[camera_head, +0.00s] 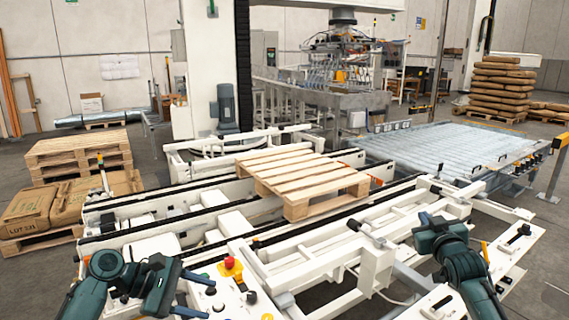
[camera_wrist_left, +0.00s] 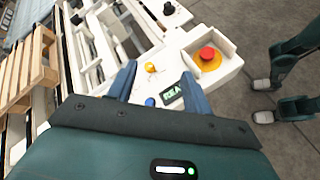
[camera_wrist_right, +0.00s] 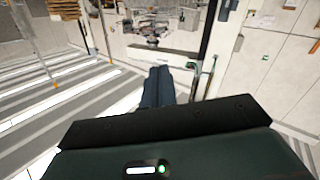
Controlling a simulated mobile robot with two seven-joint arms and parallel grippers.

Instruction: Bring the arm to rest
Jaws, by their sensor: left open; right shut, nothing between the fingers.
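My left gripper (camera_head: 205,295) is at the lower left of the head view, over the control panel (camera_head: 235,295). Its two blue-grey fingers stand apart and empty in the left wrist view (camera_wrist_left: 158,75). Between and beyond the fingers there are a yellow button (camera_wrist_left: 150,67), a blue button (camera_wrist_left: 150,102) and a small green-lit display (camera_wrist_left: 172,95). A red emergency-stop button (camera_wrist_left: 207,54) is to the right of the fingers. My right gripper (camera_wrist_right: 158,72) has its fingers together with nothing between them. In the head view my right arm is raised at the lower right; its fingertips are hard to make out.
A wooden pallet (camera_head: 300,178) sits on the white conveyor frame ahead. A roller conveyor (camera_head: 440,145) is at the back right. Stacked pallets (camera_head: 80,155) and brown sacks (camera_head: 65,200) stand at the left; more sacks (camera_head: 500,90) are piled at the far right.

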